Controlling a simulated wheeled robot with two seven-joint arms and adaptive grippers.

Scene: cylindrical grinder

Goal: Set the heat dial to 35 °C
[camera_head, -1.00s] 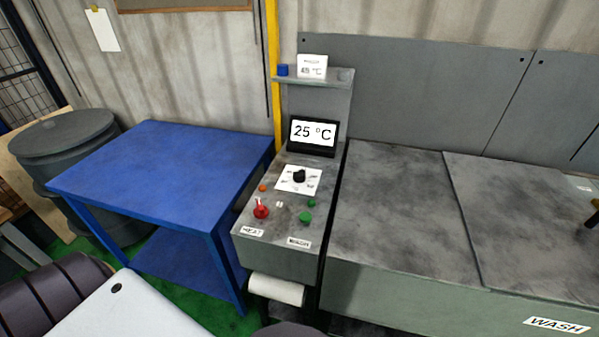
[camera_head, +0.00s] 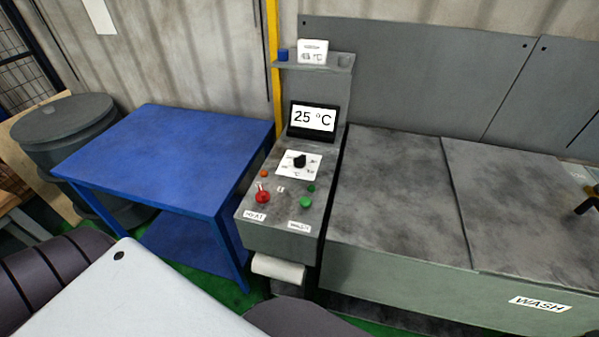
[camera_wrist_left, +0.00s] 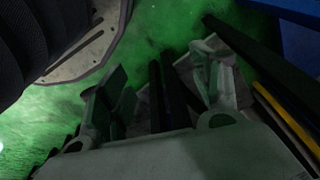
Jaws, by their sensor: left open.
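The heat dial is a black knob (camera_head: 299,161) on a white scale plate (camera_head: 311,172), on the sloped grey control panel. The display (camera_head: 313,119) above it reads 25 °C. A small white card (camera_head: 312,51) on the shelf over the display carries a °C figure that is too small to read surely. In the left wrist view my left gripper (camera_wrist_left: 163,85) is open, with its fingers apart over the green floor and nothing held between them. It is away from the dial. My right gripper is not in view.
The panel also has a red switch (camera_head: 262,196), green buttons (camera_head: 306,202) and HEAT and WASH labels. A blue table (camera_head: 165,155) stands left of it, a grey drum (camera_head: 65,130) beyond. The grey wash cabinet (camera_head: 390,190) extends right. A paper roll (camera_head: 278,269) hangs below the panel.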

